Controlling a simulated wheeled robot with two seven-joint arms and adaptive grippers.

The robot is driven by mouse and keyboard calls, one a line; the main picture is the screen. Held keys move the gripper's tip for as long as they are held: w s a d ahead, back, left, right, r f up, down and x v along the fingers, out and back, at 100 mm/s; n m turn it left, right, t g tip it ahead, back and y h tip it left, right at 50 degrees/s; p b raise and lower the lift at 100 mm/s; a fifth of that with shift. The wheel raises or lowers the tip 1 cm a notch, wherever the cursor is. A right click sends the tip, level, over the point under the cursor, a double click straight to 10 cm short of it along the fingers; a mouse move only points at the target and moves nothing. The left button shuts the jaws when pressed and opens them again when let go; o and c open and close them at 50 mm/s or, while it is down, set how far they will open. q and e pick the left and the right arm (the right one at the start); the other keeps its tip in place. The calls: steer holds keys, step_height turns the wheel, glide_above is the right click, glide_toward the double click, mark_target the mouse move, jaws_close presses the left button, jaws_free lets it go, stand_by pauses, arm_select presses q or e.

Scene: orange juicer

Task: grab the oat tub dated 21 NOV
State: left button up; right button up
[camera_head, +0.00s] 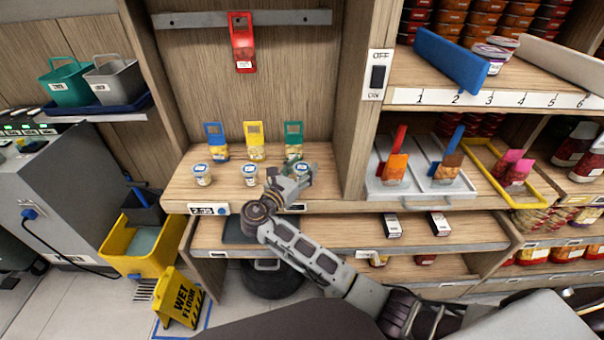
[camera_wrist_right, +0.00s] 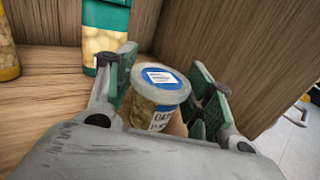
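Three small clear tubs with blue and white lids stand in a row on the wooden shelf: a left tub (camera_head: 202,174), a middle tub (camera_head: 250,174) and a right tub (camera_head: 301,171). My right gripper (camera_head: 300,178) is at the right tub and partly covers it. In the right wrist view this tub (camera_wrist_right: 158,98) stands upright between the two fingers of my right gripper (camera_wrist_right: 165,95). The fingers are spread, with a gap showing on the right side. Its label reads "OAT"; the line below is too small to read. My left gripper is out of view.
A wooden divider (camera_head: 354,120) rises right of the right tub. A small date tag (camera_head: 208,209) is on the shelf edge.

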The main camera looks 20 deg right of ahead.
mark_target(302, 166)
steer(key=c, duration=0.3)
steer(key=shift+c, duration=0.3)
step_height(302, 166, up, 8)
steer(key=shift+r+p, duration=0.25)
steer(key=shift+p, duration=0.6)
steer(key=shift+r, duration=0.6)
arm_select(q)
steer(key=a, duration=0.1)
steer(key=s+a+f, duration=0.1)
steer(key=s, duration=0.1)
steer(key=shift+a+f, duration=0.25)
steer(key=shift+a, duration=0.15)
arm_select(e)
steer(key=shift+r, duration=0.15)
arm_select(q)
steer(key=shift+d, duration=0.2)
